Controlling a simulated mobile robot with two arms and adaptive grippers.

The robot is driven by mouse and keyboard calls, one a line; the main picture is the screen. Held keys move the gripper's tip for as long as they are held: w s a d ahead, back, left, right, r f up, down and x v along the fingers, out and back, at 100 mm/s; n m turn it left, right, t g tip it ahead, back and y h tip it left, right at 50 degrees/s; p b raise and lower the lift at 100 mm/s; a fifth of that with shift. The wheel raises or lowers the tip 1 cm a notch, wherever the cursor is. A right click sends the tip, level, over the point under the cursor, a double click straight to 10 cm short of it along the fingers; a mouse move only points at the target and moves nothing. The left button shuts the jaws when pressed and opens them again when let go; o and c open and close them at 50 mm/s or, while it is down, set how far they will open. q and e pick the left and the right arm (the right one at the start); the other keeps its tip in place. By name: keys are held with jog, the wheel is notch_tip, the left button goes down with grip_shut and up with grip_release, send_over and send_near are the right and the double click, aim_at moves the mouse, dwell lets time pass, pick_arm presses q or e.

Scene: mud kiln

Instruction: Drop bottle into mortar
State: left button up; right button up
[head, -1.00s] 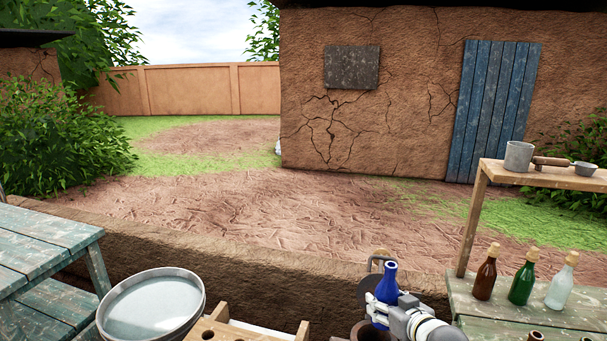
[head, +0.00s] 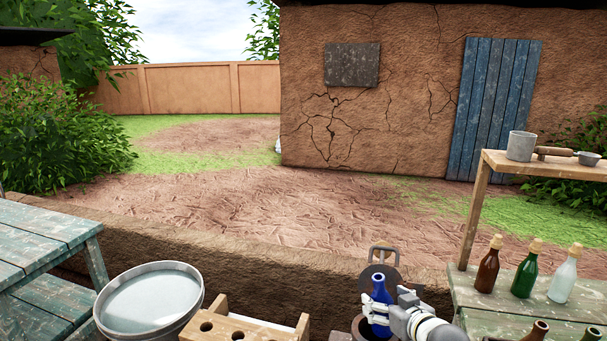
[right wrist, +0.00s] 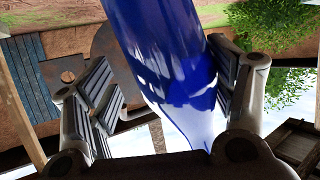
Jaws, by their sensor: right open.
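The blue bottle (head: 379,291) stands roughly upright at the bottom of the head view, its lower part down in the mouth of the brown mortar (head: 358,332). My right gripper (head: 382,309) is around the bottle from the right, with its fingers open. In the right wrist view the bottle (right wrist: 170,65) fills the space between the fingers. A gap shows between the bottle and the left finger pad; the right pad is close to it. The bottle's base is hidden. My left gripper is out of view.
A wooden rack with holes (head: 240,332) and a round basin (head: 150,303) stand left of the mortar. Brown (head: 488,268), green (head: 525,275) and clear (head: 563,279) bottles stand on the green table to the right. A grey cup (head: 521,146) is on the shelf above.

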jog(key=v, duration=1.2)
